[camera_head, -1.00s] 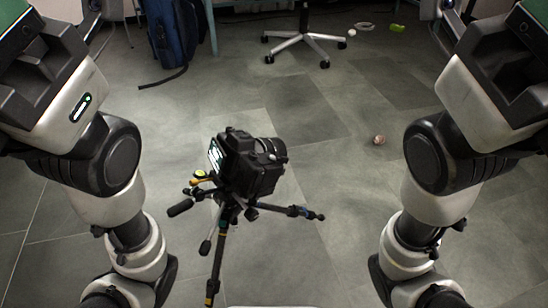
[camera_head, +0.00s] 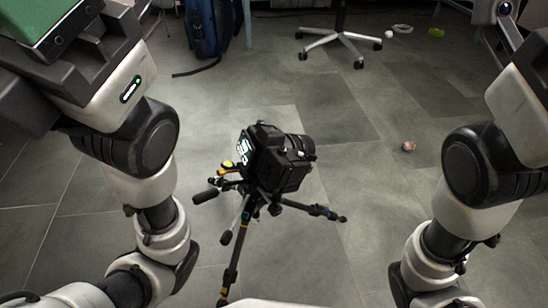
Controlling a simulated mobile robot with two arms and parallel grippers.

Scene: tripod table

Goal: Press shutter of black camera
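The black camera (camera_head: 280,160) sits on top of a tripod (camera_head: 236,245), in the middle of the picture between my two arms. Its lens points to the right and its lit screen faces left. The shutter button is too small to make out. Both of my arms bend downward on either side of the tripod. Neither gripper shows in the picture; both lie beyond the bottom edge. Nothing of mine visibly touches the camera.
A blue backpack (camera_head: 208,27) stands at the back left with a strap on the floor. A swivel chair base (camera_head: 339,38) is at the back. A small ball (camera_head: 409,146) lies on the floor at right. The grey tiled floor around the tripod is mostly clear.

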